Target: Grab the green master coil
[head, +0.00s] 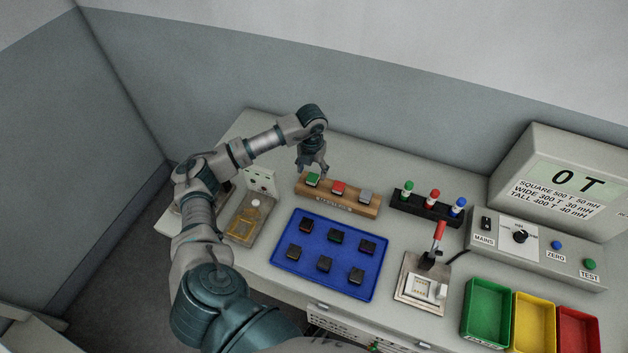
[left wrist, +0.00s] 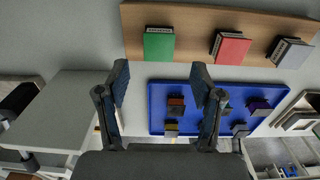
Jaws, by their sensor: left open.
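The green block (head: 313,180), which I take for the green master coil, sits at the left end of a wooden rack (head: 340,200). In the left wrist view the green block (left wrist: 159,46) shows with a dark label strip, left of a red and a grey block. My left gripper (head: 312,163) is above and just behind the green block, apart from it. In the left wrist view its two fingers (left wrist: 160,90) are spread with nothing between them, and the green block lies beyond their tips. My right gripper is not in view.
A red block (head: 338,188) and a grey block (head: 366,197) share the rack. A blue tray (head: 283,262) with several dark blocks lies in front. A black stand (head: 425,207) with green, red and blue capped pieces is to the right. Bench room behind the rack is clear.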

